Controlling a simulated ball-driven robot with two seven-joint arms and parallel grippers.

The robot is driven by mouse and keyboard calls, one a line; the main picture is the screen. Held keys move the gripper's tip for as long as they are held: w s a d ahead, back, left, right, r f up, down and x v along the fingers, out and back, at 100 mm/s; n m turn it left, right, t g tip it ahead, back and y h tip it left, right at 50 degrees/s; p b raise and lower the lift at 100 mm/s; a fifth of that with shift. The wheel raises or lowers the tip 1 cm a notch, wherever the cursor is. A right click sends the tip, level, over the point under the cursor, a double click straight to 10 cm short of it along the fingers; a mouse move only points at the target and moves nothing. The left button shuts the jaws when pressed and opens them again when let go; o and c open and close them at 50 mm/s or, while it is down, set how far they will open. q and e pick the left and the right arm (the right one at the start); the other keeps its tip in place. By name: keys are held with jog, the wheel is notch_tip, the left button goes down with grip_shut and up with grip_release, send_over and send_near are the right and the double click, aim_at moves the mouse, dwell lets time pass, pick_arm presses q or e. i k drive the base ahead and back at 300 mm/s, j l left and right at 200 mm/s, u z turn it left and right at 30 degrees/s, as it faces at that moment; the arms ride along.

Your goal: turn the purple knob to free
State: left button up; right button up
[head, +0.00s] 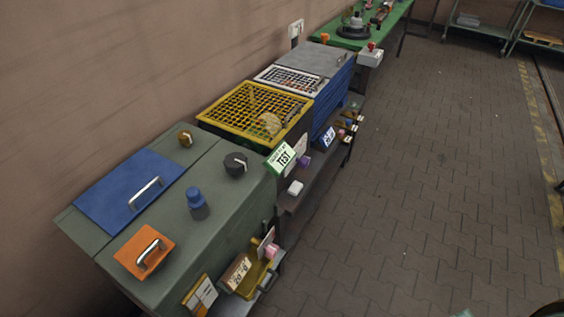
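A small purple part (303,161), which looks like the purple knob, is on the front side of the cabinet with the yellow grille (225,122), just right of a green-and-white TEST sign (281,157). It is small and partly beside the sign, so I cannot read its setting or any label. A pinkish knob-like part (271,252) also shows lower down, at the front of the green cabinet. Neither of my grippers can be made out in the head view.
The green cabinet (222,232) carries a blue lid (128,190), an orange lid (144,252), a black knob (236,164), a brass knob (185,139) and a blue plunger (196,203). A green table (390,22) stands beyond. The paved floor (420,170) to the right is clear.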

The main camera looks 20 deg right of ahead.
aim_at(304, 162)
jog(key=i+l+u, duration=0.1)
jog(key=l+u, duration=0.9)
jog(key=i+j, duration=0.05)
